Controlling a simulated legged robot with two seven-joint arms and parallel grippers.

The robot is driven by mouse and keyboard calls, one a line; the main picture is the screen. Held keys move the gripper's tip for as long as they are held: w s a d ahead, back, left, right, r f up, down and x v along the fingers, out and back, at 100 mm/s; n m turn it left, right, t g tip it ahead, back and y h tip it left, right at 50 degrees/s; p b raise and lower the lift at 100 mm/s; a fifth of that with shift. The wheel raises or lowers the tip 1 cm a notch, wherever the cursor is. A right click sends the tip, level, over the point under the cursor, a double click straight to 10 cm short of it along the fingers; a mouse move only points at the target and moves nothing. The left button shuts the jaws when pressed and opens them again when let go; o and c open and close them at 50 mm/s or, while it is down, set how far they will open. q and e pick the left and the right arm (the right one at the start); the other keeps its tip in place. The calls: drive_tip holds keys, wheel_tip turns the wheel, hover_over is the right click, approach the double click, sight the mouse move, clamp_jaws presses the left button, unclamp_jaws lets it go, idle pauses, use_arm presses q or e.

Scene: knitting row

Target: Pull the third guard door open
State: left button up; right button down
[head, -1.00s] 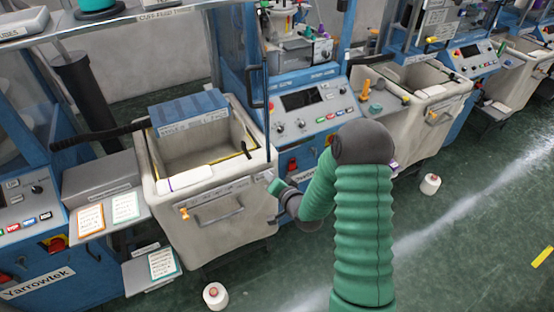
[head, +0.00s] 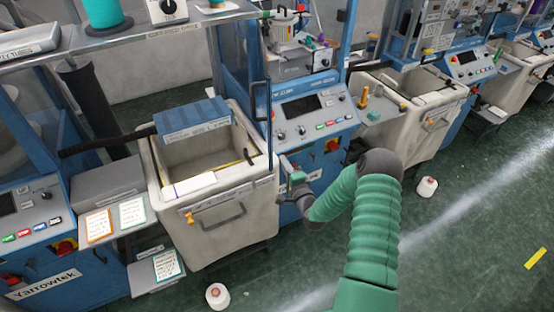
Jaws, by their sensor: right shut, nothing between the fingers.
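A blue-framed guard door (head: 270,130) with a clear pane stands on the middle machine, behind the cream bin. A black bar handle (head: 254,103) is on its edge. I cannot tell from this view which door counts as the third, or whether this one is fully closed. My right gripper (head: 287,164), on the green-sleeved arm, is beside the door's lower end, below and to the right of the handle. It appears apart from the handle and is shut and empty. Its fingertips are small and partly hidden by its own body. My left gripper is out of view.
A cream bin (head: 240,232) with an orange clip stands just left of my right gripper. The control panel (head: 318,113) is behind it. White yarn cones stand on the floor at the bottom (head: 217,296) and right (head: 427,187). The green floor at right is mostly clear.

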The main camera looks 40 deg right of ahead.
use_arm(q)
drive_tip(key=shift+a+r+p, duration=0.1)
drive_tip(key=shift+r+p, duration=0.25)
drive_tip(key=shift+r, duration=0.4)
use_arm(e)
drive_tip(key=shift+w+a, duration=0.75)
drive_tip(key=shift+a, duration=0.35)
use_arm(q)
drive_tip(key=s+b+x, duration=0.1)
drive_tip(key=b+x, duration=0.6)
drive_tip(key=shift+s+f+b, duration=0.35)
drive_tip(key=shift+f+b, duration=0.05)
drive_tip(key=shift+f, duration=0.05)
use_arm(e)
drive_tip(key=w+a+m+g+h, duration=0.1)
drive_tip(key=w+a+m+h, duration=0.1)
drive_tip(key=w+a, duration=1.1)
drive_tip(key=shift+w+a+g+h, duration=0.3)
drive_tip(key=shift+a+h, duration=0.2)
drive_tip(key=shift+h, duration=0.1)
drive_tip(key=shift+d, duration=0.1)
